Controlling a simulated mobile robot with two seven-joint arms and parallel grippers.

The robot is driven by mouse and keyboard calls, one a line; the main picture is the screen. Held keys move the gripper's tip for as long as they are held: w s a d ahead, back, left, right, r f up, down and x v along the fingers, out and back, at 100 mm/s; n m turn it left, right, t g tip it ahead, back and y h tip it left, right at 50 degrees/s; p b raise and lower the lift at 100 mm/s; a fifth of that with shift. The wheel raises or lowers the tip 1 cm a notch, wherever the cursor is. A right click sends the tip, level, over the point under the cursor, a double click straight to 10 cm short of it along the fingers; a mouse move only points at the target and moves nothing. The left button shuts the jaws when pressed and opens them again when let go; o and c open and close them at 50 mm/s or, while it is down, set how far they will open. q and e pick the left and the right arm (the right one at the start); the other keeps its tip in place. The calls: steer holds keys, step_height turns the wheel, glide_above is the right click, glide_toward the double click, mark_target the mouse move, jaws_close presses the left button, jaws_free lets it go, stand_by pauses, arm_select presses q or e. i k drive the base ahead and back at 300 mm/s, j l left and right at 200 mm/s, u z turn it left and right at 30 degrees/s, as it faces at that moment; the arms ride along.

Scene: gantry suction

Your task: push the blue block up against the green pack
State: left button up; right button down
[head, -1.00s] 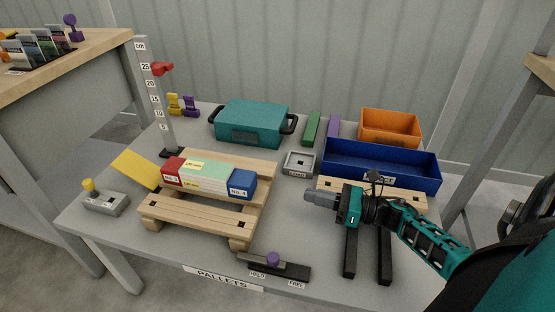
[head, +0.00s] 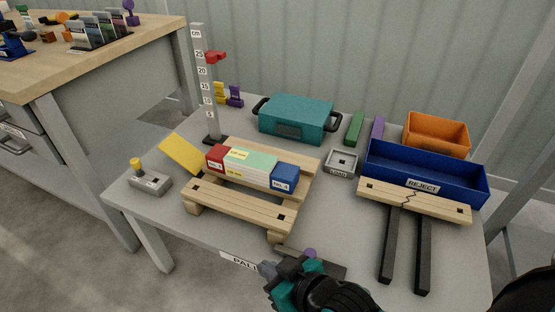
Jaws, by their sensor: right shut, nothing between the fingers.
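The blue block (head: 285,178) lies on the wooden pallet (head: 240,207), at the right end of a row. The green pack (head: 248,166), pale green with yellow labels, is directly left of it, and the two look close or touching; I cannot tell if a thin gap remains. A red block (head: 216,157) sits at the left end of the row. My right gripper (head: 268,270) is shut and empty at the front edge of the table, in front of the pallet and apart from the blocks. My left gripper is not in view.
A teal case (head: 297,118) is behind the pallet. A height gauge (head: 204,90) stands at back left.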

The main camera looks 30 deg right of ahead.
mark_target(284, 178)
steer(key=i+j, duration=0.1)
steer(key=j, duration=0.2)
steer(key=i+j, duration=0.15)
steer(key=j, duration=0.15)
steer(key=i+j, duration=0.1)
steer(key=j, duration=0.15)
steer(key=i+j+z, duration=0.15)
steer(key=j, duration=0.3)
steer(key=i+j+z, duration=0.1)
steer(key=j, duration=0.35)
steer(key=i+l+z, duration=0.1)
steer(key=z, duration=0.35)
steer(key=i+z, duration=0.2)
steer(key=z, duration=0.3)
steer(key=i, duration=0.2)
